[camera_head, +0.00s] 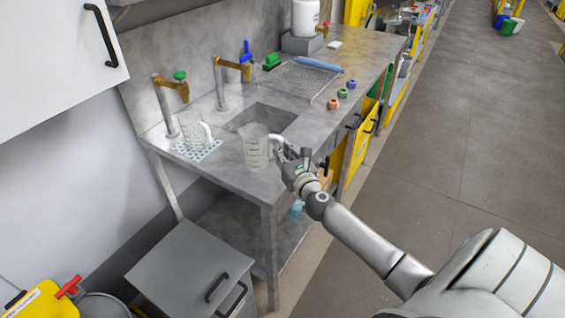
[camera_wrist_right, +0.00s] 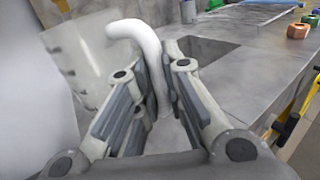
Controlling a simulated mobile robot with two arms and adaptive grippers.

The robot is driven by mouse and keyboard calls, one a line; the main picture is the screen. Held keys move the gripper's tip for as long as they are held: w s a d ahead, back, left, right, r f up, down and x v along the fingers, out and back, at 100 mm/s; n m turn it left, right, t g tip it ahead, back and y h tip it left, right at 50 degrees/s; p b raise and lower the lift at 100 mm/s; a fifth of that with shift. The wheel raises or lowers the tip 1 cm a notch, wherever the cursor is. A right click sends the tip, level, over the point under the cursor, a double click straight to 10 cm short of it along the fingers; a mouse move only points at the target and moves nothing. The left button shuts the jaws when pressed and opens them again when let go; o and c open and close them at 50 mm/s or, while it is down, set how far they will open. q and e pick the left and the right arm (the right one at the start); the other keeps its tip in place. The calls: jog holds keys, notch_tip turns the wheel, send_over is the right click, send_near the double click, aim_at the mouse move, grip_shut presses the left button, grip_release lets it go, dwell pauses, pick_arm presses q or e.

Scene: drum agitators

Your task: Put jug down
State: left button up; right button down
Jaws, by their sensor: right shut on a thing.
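A clear measuring jug (camera_head: 256,152) with a white handle is at the near end of the grey counter (camera_head: 235,180), in front of the sink. My right gripper (camera_head: 288,160) is shut on the jug's handle from the right. In the right wrist view the white handle (camera_wrist_right: 150,62) passes between my fingers (camera_wrist_right: 158,92), and the jug's clear body (camera_wrist_right: 88,62) is to the left. I cannot tell whether the jug's base touches the counter. My left gripper is not in view.
A second clear jug (camera_head: 193,130) stands on a perforated mat (camera_head: 208,153) at the left. The sink (camera_head: 262,117) lies behind the held jug. Brass taps (camera_head: 172,87) rise along the wall. A wire rack (camera_head: 299,80) and small coloured pieces (camera_head: 342,93) are farther back.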

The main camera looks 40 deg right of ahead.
jog(key=f, duration=0.1)
jog(key=f+b, duration=0.2)
jog(key=f, duration=0.1)
jog(key=shift+w+d, duration=0.3)
jog(key=shift+d, duration=0.05)
jog(key=shift+f+b, duration=0.25)
jog(key=shift+b, duration=0.1)
jog(key=c, duration=1.5)
grip_release()
jog(key=shift+r, duration=0.1)
